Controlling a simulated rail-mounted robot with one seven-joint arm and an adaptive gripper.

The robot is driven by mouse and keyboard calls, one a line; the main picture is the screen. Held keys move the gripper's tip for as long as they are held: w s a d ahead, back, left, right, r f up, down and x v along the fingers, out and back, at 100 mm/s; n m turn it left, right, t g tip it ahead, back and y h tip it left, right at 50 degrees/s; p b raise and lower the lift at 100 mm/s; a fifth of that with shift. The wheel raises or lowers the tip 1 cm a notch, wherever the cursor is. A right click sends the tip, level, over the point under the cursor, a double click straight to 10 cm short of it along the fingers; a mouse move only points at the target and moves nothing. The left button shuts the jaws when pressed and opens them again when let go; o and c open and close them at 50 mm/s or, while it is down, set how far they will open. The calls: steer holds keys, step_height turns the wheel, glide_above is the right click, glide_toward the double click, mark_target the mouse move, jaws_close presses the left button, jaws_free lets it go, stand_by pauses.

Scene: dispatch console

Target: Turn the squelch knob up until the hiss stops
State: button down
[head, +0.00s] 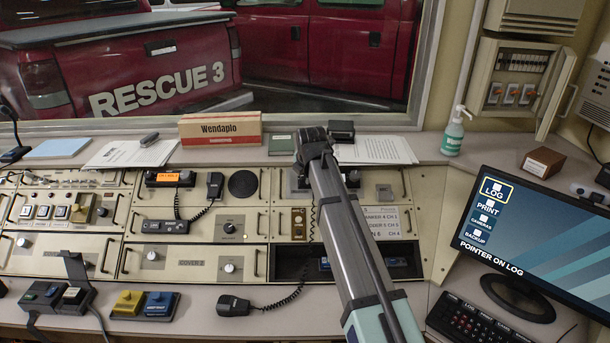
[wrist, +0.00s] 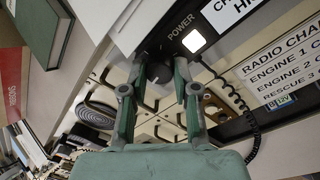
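In the wrist view a dark round knob (wrist: 158,73) sits between the two fingers of my gripper (wrist: 160,72), on a panel beside a lit square marked POWER. No squelch label is readable there, so I cannot tell from lettering that this is the squelch knob. The fingers stand apart on either side of the knob, with what looks like a small gap. In the head view my gripper (head: 316,150) is over the upper middle of the console and hides the knob. Whether the fingers touch the knob is hard to see.
A coiled cord (wrist: 245,115) hangs right of the fingers. A handset (head: 214,187) and two other knobs (head: 228,228) (head: 230,268) lie to the left. A monitor (head: 535,235) stands at right. Papers (head: 375,150) and a Wendaplo box (head: 220,128) rest on the ledge.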

steer(key=shift+m, duration=0.3)
steer(key=m, duration=0.9)
steer(key=shift+t+p, duration=0.3)
steer(key=shift+m, duration=0.3)
steer(key=c, duration=0.9)
jaws_free()
steer(key=shift+f, duration=0.1)
steer(key=shift+o, duration=0.2)
